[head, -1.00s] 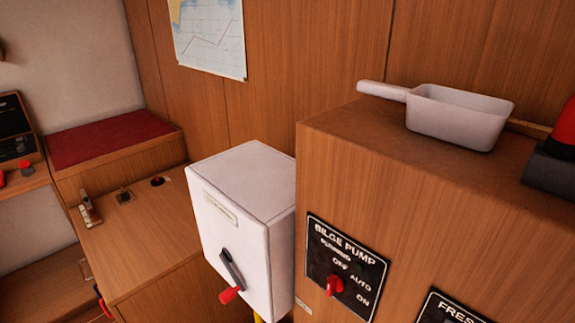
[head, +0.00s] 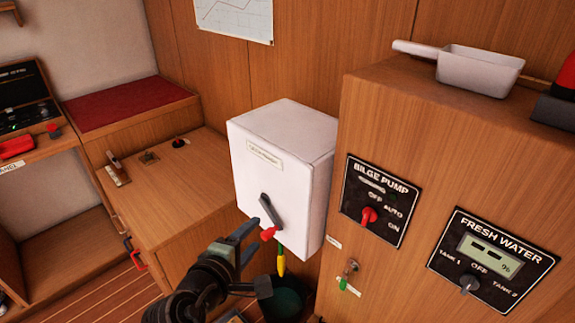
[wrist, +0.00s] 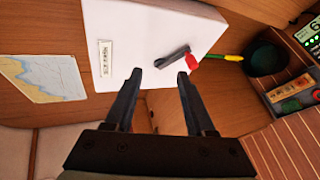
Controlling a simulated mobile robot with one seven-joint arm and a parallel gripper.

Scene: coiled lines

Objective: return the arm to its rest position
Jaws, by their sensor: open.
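My gripper (head: 264,254) is in the lower middle of the head view, in front of the lower part of a white box on the wooden wall. Its fingers are apart with nothing between them; in the wrist view the open gripper (wrist: 159,73) points toward the white box (wrist: 130,30). The white box (head: 275,185) carries a dark lever (head: 270,210) with a red tip (head: 268,234). The lever also shows in the wrist view (wrist: 173,56), beyond the fingertips. I see no contact between the fingers and the lever.
A wooden cabinet at right bears a bilge pump panel (head: 380,202) and a fresh water panel (head: 490,257). A white scoop (head: 480,70) sits on top. A dark bucket (head: 288,300) stands below the box, under a yellow-green piece (head: 281,262). A wooden counter (head: 170,190) lies left.

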